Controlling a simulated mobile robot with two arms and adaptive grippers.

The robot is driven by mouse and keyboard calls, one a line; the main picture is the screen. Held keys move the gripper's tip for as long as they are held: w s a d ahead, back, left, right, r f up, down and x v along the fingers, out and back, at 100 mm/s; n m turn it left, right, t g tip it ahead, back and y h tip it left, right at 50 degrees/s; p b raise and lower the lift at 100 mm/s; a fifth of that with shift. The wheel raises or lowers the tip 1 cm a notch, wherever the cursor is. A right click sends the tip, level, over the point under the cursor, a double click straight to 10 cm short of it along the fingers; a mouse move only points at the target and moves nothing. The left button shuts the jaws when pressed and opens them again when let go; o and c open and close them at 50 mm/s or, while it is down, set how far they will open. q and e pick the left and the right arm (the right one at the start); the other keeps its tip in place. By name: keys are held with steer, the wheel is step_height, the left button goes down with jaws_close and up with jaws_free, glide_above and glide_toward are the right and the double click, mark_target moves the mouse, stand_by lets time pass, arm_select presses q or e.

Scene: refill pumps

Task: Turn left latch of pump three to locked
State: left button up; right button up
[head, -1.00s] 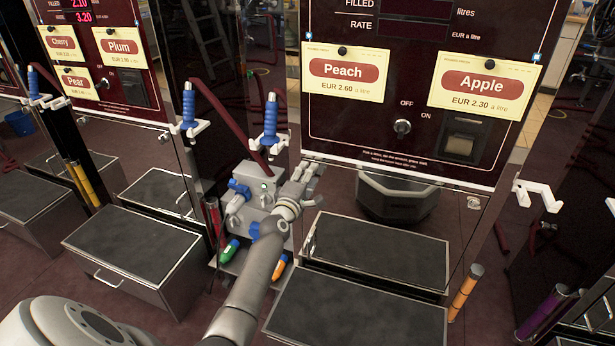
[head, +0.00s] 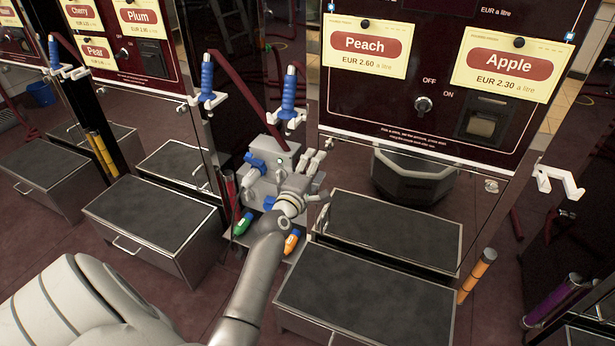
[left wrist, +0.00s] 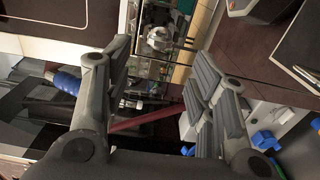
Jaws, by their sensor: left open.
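Pump three appears to be the dark red cabinet (head: 400,105) with the Peach and Apple cards. A small pale latch (head: 491,186) shows at the lower right of its clear panel. My left gripper (head: 311,165) is open and empty, in front of that edge, beside the grey box with blue knobs (head: 256,161). In the left wrist view its fingers (left wrist: 160,88) are spread apart with nothing between them. My right gripper is not in view.
A blue nozzle (head: 289,92) hangs in a white holder just above my left gripper. Green (head: 243,224) and orange (head: 291,242) bottles stand below it. Metal step boxes (head: 365,305) with dark tops stand in front. A dark tub (head: 410,178) sits behind the clear panel.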

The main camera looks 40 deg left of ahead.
arm_select(q)
steer(key=v, duration=0.4)
steer(key=shift+s, duration=0.35)
